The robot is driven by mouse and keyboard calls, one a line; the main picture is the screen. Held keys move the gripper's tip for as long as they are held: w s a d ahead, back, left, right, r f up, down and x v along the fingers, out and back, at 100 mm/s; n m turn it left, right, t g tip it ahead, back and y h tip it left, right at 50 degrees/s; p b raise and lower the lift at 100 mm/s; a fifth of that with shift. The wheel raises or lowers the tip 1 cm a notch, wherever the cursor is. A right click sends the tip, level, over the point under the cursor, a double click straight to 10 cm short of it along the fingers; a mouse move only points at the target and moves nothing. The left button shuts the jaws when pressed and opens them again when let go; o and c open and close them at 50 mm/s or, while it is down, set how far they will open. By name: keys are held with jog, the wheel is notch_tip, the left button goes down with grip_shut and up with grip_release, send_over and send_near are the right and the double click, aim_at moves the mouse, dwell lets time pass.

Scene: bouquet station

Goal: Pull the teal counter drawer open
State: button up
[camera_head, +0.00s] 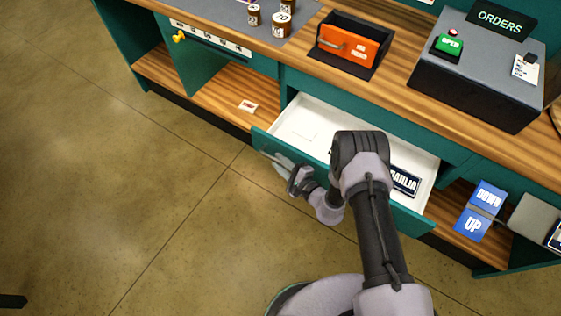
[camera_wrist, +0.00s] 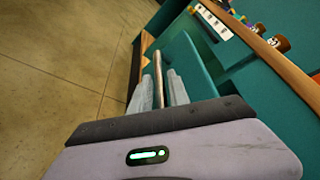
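The teal counter drawer (camera_head: 405,219) is pulled well out from the counter, and its white inside shows. A dark DAHLIA label (camera_head: 405,181) lies inside at the right; my arm hides part of the drawer's middle. My gripper (camera_head: 285,173) is at the left part of the drawer's front, at its metal handle. In the wrist view, the handle bar (camera_wrist: 158,75) runs between the two pale fingers of my gripper (camera_wrist: 160,88), which are closed around it. The teal drawer front (camera_wrist: 190,65) is just beyond the bar.
On the counter top stand an orange-fronted box (camera_head: 349,45), several small labelled jars (camera_head: 281,25) and a grey ORDERS console (camera_head: 478,76). Blue DOWN and UP blocks (camera_head: 482,207) sit on the lower right shelf.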

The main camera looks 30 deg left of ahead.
jog(key=p+v, duration=0.4)
jog(key=v, duration=1.3)
jog(key=shift+d+p, duration=0.2)
jog(key=shift+p, duration=0.1)
jog(key=shift+s, duration=0.1)
